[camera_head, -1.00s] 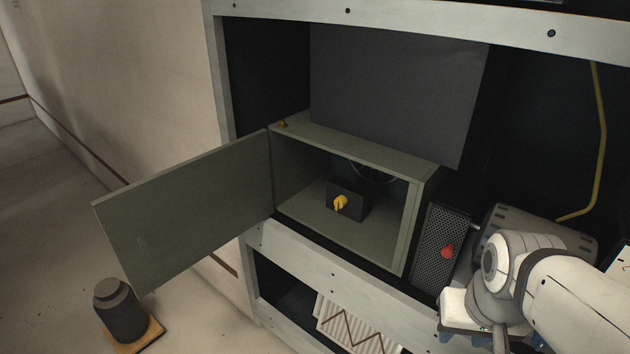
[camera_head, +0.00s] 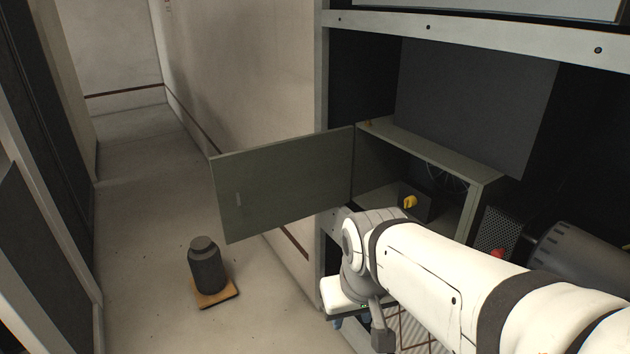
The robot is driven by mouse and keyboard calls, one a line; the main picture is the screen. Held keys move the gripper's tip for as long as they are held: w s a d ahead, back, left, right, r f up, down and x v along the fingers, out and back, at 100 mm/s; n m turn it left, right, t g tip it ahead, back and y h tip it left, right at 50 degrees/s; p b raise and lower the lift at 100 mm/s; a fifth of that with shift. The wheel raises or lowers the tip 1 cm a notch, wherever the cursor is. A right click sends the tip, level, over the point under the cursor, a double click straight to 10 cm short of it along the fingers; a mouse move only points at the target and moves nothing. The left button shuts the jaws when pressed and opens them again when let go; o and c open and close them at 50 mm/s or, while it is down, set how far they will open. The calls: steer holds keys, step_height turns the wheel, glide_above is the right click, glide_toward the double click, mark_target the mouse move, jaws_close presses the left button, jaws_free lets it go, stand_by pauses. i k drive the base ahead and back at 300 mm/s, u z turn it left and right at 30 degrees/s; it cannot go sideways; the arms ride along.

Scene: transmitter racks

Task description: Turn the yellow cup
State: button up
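A small yellow knob-like piece (camera_head: 410,202), the only yellow thing resembling the cup, sits on a dark block (camera_head: 422,208) inside an open grey-green box (camera_head: 433,151) in the rack. The box's door (camera_head: 283,185) hangs wide open to the left. My white arm reaches in from the lower right and covers the lower front of the box opening. Its end is in front of and below the box, to the left of the yellow piece and apart from it. Blue-tipped parts (camera_head: 337,322) show at the bottom of the arm's end; the finger opening is not clear.
A dark canister (camera_head: 206,267) stands on a small wooden board (camera_head: 216,295) on the floor at left. A red knob (camera_head: 497,254) is on a perforated panel right of the box.

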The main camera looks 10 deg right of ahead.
mark_target(411, 202)
steer(key=u, duration=0.05)
steer(key=i, duration=1)
